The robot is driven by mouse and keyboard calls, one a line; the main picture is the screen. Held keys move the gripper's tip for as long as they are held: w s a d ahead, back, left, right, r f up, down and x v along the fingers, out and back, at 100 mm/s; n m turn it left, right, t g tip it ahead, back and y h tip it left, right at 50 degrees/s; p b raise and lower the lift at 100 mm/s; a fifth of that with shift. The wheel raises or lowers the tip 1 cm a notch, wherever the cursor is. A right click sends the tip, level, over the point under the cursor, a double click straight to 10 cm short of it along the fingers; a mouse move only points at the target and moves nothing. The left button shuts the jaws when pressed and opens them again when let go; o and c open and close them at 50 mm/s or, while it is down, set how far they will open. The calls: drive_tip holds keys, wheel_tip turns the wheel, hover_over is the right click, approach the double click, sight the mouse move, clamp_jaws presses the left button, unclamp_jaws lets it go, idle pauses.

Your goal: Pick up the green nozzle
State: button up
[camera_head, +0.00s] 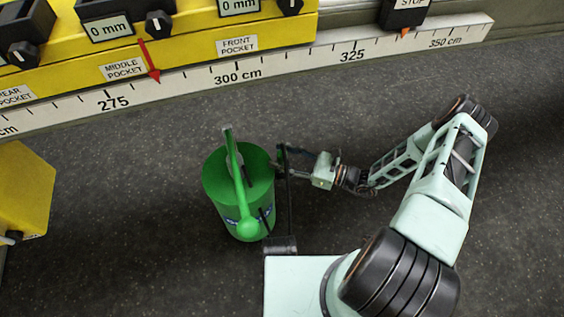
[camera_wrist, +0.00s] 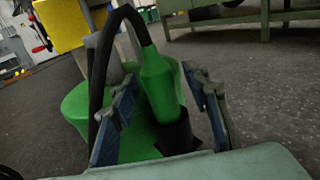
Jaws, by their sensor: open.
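The green nozzle (camera_wrist: 160,85) is bottle-shaped, with a black hose curving from its top, in the wrist view. It leans slightly, and its lower end sits in a black sleeve (camera_wrist: 176,136). My gripper (camera_wrist: 160,88) is open, with one blue-grey finger on each side of the nozzle; I cannot tell whether either touches it. A green bucket-like container (camera_wrist: 75,108) is behind. In the head view, my gripper (camera_head: 279,165) is at the right side of this container (camera_head: 212,180). A green bar with a rounded end (camera_head: 247,229) crosses it; the nozzle is not clearly distinguishable there.
A dark upright post (camera_head: 288,205) stands close to the container's right. A white measuring rail (camera_head: 190,85) and yellow machine (camera_head: 200,45) run along the back. A yellow block (camera_head: 22,190) is at the left. Dark floor between block and container is clear.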

clamp_jaws()
idle(0.3)
